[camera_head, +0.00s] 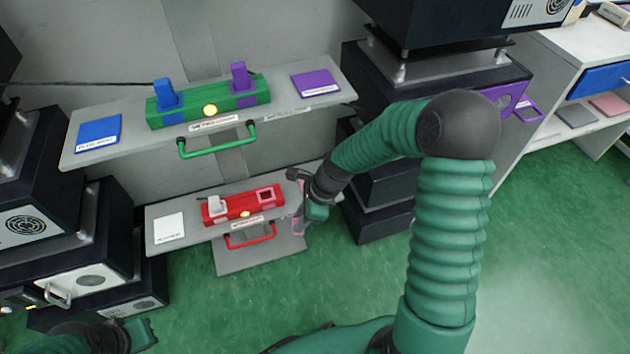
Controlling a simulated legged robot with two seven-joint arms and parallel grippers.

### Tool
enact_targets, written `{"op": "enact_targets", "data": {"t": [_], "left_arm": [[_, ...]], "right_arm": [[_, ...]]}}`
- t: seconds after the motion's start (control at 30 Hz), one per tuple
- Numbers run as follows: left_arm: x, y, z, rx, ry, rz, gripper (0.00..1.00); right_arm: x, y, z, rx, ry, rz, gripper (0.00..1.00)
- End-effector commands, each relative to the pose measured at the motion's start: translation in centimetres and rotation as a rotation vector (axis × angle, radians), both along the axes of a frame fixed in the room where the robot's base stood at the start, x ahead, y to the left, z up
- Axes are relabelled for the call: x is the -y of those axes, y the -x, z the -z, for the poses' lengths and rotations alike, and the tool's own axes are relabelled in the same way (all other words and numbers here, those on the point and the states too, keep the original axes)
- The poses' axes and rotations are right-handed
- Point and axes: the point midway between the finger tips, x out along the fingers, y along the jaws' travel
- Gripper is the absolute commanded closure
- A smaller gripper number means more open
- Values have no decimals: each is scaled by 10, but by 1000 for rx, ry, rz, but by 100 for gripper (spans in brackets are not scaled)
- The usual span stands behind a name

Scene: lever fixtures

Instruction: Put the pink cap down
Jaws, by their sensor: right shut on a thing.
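My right gripper (304,208) is at the right end of the lower grey shelf (190,247), pointing down and left. It is shut on the pink cap, which is mostly hidden by the fingers and wrist. Slivers of pink (298,223) show by the fingers; I cannot tell whether they are the cap or a pad under it. The red fixture (240,207) on this shelf has a white lever (216,205) at left and a pink-edged square spot (267,197) with no cap at right. My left gripper (142,335) is at the bottom left, its jaws unclear.
A white pad (169,228) lies at the lower shelf's left. A red handle (250,238) hangs in front. The upper shelf (300,103) holds a green fixture (205,107) with blue and purple levers. Dark machines (385,190) stand close on the right.

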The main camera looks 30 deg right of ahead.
Motion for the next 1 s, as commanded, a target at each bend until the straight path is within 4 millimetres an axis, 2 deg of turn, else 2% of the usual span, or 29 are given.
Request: {"op": "enact_targets", "data": {"t": [0.03, 0.1, 0.23, 0.37, 0.7, 0.93, 1.0], "left_arm": [[0, 0, -8, 0, 0, 0, 100], [0, 0, -10, 0, 0, 0, 100], [0, 0, -11, 0, 0, 0, 100], [0, 0, 1, 0, 0, 0, 100], [0, 0, 39, 0, 0, 0, 100], [0, 0, 46, 0, 0, 0, 100], [0, 0, 59, 1, 0, 0, 100]], "right_arm": [[11, 1, -7, -1, 2, 133, 100], [24, 0, -8, -1, 2, 294, 100], [42, -2, -8, 0, 2, 461, 100], [59, -23, -1, 3, 1, 486, 100], [121, -108, 11, 2, -1, 480, 100], [137, -129, 10, 0, 0, 480, 100], [137, -128, 26, -3, 0, 478, 100]]}}
